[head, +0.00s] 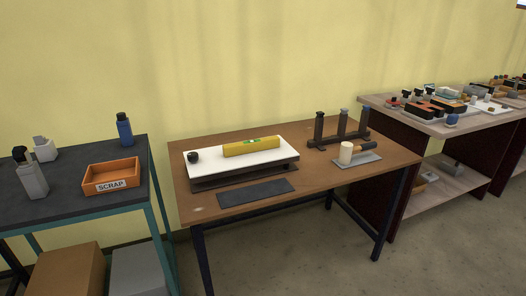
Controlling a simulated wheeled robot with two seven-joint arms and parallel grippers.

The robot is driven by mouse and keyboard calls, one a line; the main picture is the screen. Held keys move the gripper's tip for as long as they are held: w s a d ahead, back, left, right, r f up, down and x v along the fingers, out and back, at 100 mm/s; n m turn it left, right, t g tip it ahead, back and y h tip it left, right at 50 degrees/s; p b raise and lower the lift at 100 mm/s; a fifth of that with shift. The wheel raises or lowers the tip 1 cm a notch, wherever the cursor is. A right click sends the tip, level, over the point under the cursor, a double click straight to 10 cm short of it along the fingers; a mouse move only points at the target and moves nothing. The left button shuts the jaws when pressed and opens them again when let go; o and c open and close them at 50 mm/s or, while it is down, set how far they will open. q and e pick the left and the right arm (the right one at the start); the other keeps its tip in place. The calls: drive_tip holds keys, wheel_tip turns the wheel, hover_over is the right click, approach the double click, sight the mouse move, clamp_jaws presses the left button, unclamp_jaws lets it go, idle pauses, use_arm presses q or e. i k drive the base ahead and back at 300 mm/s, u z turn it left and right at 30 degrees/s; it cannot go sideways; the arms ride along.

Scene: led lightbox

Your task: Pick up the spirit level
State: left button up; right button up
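The spirit level (251,146) is a yellow bar with a small green vial near its middle. It lies on the white top of a flat lightbox (222,164) on the brown wooden table (372,192), towards the back of that top. A small dark round object (193,157) sits at the left end of the white top. Neither of my grippers shows in the head view. Nothing touches or covers the level from the front.
A dark flat mat (255,192) lies in front of the lightbox. A dark stand with upright posts (319,128) and a pale cylinder (346,153) on a grey plate (367,159) are to the right. An orange SCRAP tray (112,174) is on the left bench. A cluttered bench (465,128) stands at right.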

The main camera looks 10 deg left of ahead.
sight(240, 148)
drive_tip(key=u, duration=0.7)
drive_tip(key=i, duration=0.75)
drive_tip(key=u, duration=0.6)
